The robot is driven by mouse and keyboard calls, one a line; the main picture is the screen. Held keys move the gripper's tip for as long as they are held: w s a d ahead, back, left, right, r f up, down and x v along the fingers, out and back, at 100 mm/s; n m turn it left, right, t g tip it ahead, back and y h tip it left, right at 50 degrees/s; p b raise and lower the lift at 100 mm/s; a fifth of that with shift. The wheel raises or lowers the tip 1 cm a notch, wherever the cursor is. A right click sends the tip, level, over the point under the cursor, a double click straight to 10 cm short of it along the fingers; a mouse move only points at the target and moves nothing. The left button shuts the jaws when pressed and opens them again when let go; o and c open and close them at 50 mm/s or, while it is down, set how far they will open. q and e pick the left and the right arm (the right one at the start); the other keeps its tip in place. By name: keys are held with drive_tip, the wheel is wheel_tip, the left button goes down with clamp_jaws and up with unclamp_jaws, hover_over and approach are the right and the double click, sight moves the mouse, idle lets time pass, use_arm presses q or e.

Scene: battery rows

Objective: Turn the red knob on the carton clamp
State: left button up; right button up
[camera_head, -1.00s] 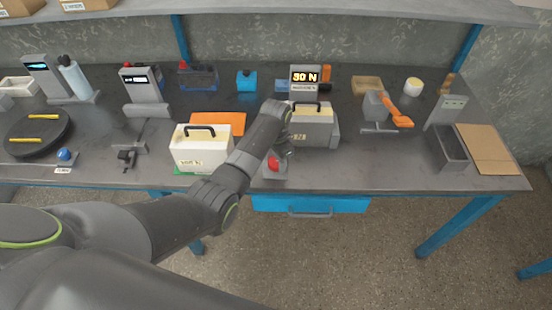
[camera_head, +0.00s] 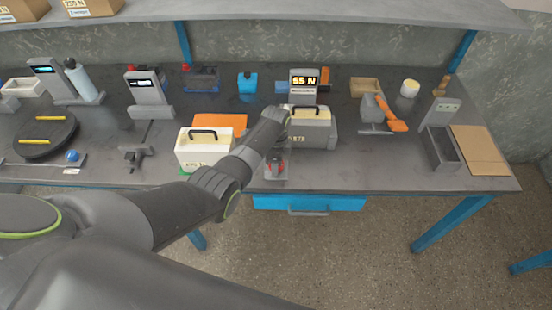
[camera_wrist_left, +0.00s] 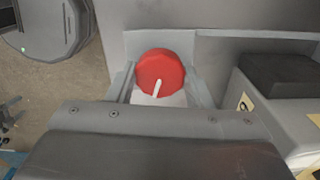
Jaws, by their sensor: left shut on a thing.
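The red knob (camera_wrist_left: 160,73) with a white pointer line sits between the two fingers of my left gripper (camera_wrist_left: 160,88) in the left wrist view. The gripper is shut on it. The clamp's display (camera_head: 304,80) reads 55 N. My right gripper is not in view.
A white carton with a black handle (camera_head: 204,150) stands close to the left of my forearm. An orange-handled tool (camera_head: 391,119) and a grey bin (camera_head: 441,150) are to the right.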

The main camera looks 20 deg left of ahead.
use_arm(q)
drive_tip(key=shift+r+m, duration=0.1)
drive_tip(key=shift+m, duration=0.5)
drive_tip(key=shift+w, duration=0.1)
drive_tip(key=o, duration=1)
wheel_tip(320, 180, up, 17)
drive_tip(key=shift+r, duration=0.15)
idle(0.8)
